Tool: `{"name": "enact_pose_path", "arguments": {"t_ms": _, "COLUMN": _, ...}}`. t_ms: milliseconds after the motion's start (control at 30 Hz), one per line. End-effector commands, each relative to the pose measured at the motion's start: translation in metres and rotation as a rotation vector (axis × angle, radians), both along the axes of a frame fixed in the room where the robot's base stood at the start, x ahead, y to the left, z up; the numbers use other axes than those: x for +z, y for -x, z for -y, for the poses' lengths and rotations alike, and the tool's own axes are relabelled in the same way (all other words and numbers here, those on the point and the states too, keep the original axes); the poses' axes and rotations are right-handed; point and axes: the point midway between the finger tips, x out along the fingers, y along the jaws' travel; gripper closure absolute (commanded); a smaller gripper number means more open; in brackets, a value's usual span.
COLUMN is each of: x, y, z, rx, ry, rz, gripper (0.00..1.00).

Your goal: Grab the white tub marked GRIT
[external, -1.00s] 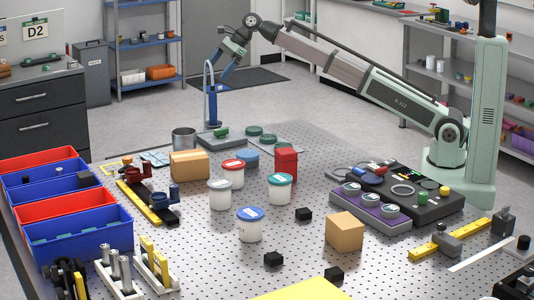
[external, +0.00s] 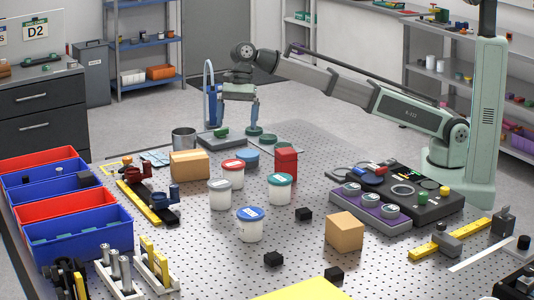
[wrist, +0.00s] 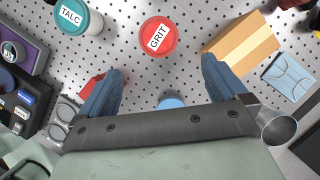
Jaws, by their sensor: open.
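The white tub marked GRIT has a red lid and stands upright on the perforated table, in the middle of the external view (external: 232,177). In the wrist view its red lid (wrist: 158,37) faces me with the GRIT label readable, just beyond my fingertips and between their lines. My gripper (external: 238,128) points down, open and empty, above the table behind the tub. Its two blue fingers also show wide apart in the wrist view (wrist: 163,72). The gripper is apart from the tub.
The teal-lidded TALC tub (external: 280,190), a white-lidded tub (external: 219,194) and a blue-lidded tub (external: 250,225) stand near. A red block (external: 286,163) is to the right, a cardboard box (external: 189,165) to the left. A metal cup (external: 184,140) stands behind the box.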

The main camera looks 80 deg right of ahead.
Motion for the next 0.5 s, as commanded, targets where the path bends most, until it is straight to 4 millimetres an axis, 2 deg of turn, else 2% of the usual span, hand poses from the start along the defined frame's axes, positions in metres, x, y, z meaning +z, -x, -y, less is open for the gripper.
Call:
{"name": "enact_pose_path", "arguments": {"t_ms": 167, "x": -0.014, "y": 0.005, "z": -0.010, "rx": 0.015, "ry": 0.004, "rz": -0.007, "gripper": 0.01}}
{"name": "enact_pose_path", "arguments": {"t_ms": 500, "x": -0.065, "y": 0.005, "z": -0.031, "rx": 0.013, "ry": 0.005, "rz": -0.006, "gripper": 0.01}}
